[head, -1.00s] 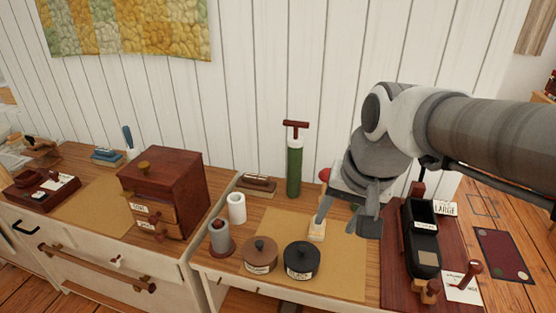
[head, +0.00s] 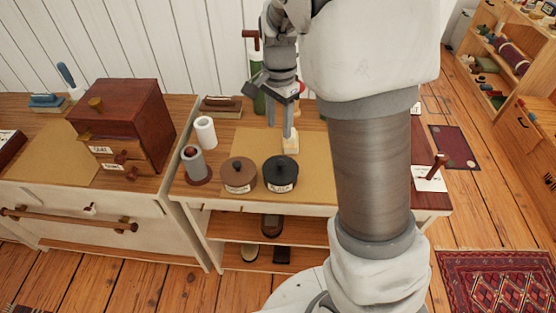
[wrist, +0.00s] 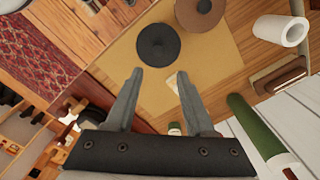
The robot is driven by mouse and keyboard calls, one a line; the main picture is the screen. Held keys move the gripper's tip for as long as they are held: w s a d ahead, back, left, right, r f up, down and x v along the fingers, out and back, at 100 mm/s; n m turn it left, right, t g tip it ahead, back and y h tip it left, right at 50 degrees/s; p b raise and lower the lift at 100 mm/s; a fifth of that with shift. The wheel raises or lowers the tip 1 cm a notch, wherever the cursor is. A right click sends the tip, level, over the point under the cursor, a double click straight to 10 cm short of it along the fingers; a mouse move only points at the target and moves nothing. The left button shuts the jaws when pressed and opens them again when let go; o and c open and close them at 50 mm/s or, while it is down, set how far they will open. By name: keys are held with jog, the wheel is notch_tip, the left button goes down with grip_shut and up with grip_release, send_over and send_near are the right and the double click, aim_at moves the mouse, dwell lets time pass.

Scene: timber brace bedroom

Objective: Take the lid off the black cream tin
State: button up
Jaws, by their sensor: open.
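The black cream tin (head: 281,174) stands on the tan mat at the front of the table, with its knobbed black lid on and a white label on its front. In the wrist view the round black lid (wrist: 158,45) shows from above, just beyond my fingertips. My gripper (head: 280,126) is open and empty, above and behind the tin, apart from it. Its two fingers (wrist: 159,74) are spread in the wrist view with nothing between them touching.
A brown lidded tin (head: 239,176) stands close to the left of the black one. A pale block (head: 291,144) lies behind it. A grey spool (head: 195,165) and white roll (head: 205,132) stand farther left, near a wooden drawer box (head: 128,120). A green cylinder (wrist: 258,125) stands behind.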

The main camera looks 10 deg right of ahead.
jog(key=b, duration=0.1)
send_over(281, 162)
jog(key=f, duration=0.8)
jog(key=shift+w+a+f, duration=0.15)
jog(key=shift+a+f, duration=0.1)
jog(key=shift+f, duration=0.05)
jog(key=shift+d+f+b, duration=0.2)
jog(key=shift+f+b, duration=0.25)
jog(key=shift+f, duration=2.2)
grip_shut()
